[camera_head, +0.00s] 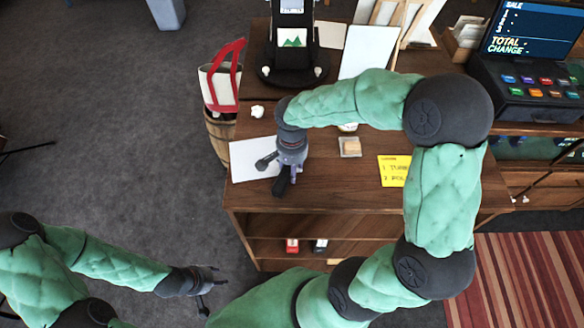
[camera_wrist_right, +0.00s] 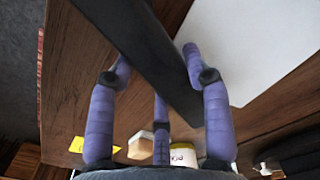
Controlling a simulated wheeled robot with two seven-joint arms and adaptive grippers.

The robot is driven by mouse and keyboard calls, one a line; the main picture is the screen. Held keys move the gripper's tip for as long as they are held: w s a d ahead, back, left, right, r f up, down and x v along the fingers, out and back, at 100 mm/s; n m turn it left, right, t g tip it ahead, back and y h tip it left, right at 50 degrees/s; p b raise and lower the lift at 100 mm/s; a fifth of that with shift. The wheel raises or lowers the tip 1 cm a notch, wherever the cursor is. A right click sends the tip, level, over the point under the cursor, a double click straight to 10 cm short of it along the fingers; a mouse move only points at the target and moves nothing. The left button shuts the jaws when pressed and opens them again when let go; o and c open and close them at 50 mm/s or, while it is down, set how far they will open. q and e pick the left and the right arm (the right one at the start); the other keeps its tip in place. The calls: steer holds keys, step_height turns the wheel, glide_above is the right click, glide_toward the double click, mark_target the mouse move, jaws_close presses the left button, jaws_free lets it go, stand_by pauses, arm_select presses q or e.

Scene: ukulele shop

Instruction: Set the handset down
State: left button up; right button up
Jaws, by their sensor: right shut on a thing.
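The handset (camera_wrist_right: 150,48) is a long dark bar running diagonally between the fingers of my right gripper (camera_wrist_right: 158,62) in the right wrist view. My right gripper is shut on it. In the head view my right gripper (camera_head: 283,168) is over the left part of the wooden counter (camera_head: 330,195), at the edge of a white sheet (camera_head: 247,160). There, the gripper hides most of the handset, and I cannot tell whether it touches the counter. My left gripper (camera_head: 214,284) is open and empty, low over the floor left of the counter.
A black stand with a small screen (camera_head: 293,38) is at the counter's back. A yellow note (camera_head: 394,170) and a small tan block (camera_head: 350,146) lie right of my right gripper. A cash register (camera_head: 535,70) is far right. A red-handled bag (camera_head: 220,85) is left of the counter.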

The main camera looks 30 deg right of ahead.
steer(key=shift+f, duration=0.2)
steer(key=o, duration=1.3)
steer(key=shift+c, duration=0.2)
steer(key=shift+r, duration=0.1)
step_height(320, 180, up, 12)
steer(key=p, duration=0.1)
